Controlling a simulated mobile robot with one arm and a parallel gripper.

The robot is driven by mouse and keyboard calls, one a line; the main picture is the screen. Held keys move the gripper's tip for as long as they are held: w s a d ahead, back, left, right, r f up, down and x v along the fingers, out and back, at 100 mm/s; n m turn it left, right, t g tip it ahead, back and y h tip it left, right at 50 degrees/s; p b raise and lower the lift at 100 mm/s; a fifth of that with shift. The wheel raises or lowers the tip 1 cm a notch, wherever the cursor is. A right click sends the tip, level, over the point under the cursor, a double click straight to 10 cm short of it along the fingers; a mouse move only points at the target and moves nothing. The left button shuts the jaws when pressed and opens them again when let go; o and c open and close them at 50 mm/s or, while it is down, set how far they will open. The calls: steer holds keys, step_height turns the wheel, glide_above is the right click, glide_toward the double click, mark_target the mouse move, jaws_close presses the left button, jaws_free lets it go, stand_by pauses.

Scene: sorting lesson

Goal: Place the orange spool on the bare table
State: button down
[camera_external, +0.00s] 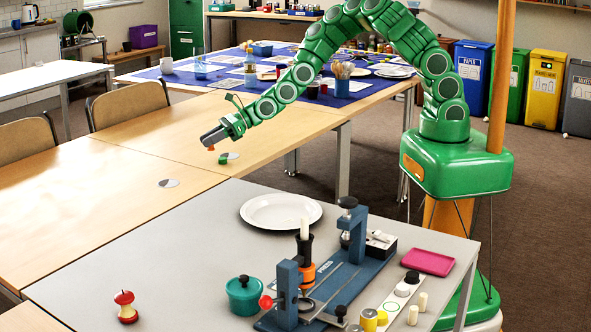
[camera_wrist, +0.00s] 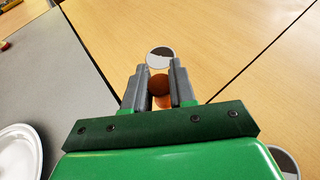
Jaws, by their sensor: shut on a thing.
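The orange spool (camera_external: 211,148) is held at the fingertips of my gripper (camera_external: 210,140), over the wooden table (camera_external: 120,215). In the wrist view the spool (camera_wrist: 159,86) sits between the two grey fingers of my gripper (camera_wrist: 158,80), which are shut on it. Its height above the wood is hard to tell. A small green piece (camera_external: 223,159) lies beside a grey-and-white disc (camera_external: 233,155), just below and right of my gripper. Another such disc (camera_external: 168,183) lies nearer the camera; a disc (camera_wrist: 160,57) shows just beyond the fingertips in the wrist view.
Bare wood lies left of my gripper. The grey table (camera_external: 130,260) in front carries a white plate (camera_external: 281,210), a blue press (camera_external: 335,285), a teal pot (camera_external: 243,295) and an apple core (camera_external: 126,307). The blue-covered table (camera_external: 225,85) behind is crowded.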

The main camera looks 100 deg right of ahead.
mark_target(212, 175)
steer(key=shift+f, duration=4.15)
steer(key=shift+f, duration=0.1)
steer(key=c, duration=0.9)
jaws_free()
